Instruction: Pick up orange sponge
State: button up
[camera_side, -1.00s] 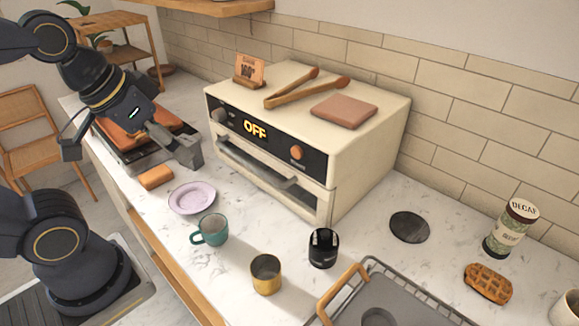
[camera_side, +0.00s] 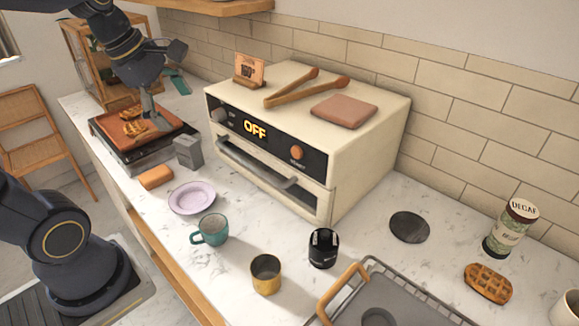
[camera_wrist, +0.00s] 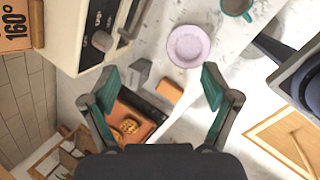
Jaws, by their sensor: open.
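The orange sponge (camera_side: 156,177) lies on the marble counter near its front edge, left of the lilac plate. In the wrist view the sponge (camera_wrist: 169,90) shows between my fingertips in the picture, below the plate. My gripper (camera_side: 164,95) is open and empty, raised above the griddle and apart from the sponge. In the wrist view both green-padded fingers of my gripper (camera_wrist: 160,84) are spread wide.
A grey box (camera_side: 188,152) stands close behind the sponge. The lilac plate (camera_side: 192,209) and a teal mug (camera_side: 210,230) are to its right. A brown griddle (camera_side: 165,125) carries waffle-like food. The cream oven (camera_side: 358,150) stands behind.

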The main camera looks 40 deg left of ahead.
jog(key=s+a+f+n+g, duration=0.15)
jog(key=a+f+n, duration=0.25)
jog(key=a+n, duration=0.65)
jog(key=n+g, duration=0.2)
send_near(154, 173)
notch_tip(154, 173, down, 4)
jog(key=shift+d+r+t, duration=0.1)
jog(key=shift+d+t, duration=0.1)
jog(key=shift+t, duration=0.15)
jog(key=shift+w+a+f, duration=0.1)
jog(key=shift+w+f, duration=0.05)
jog(key=shift+f, duration=0.8)
jog(key=shift+w+f, duration=0.15)
jog(key=shift+f, duration=0.8)
jog(key=shift+w+f, duration=0.2)
jog(key=shift+f, duration=0.8)
jog(key=shift+f, duration=0.2)
jog(key=c, duration=0.9)
jog(key=shift+c, duration=0.2)
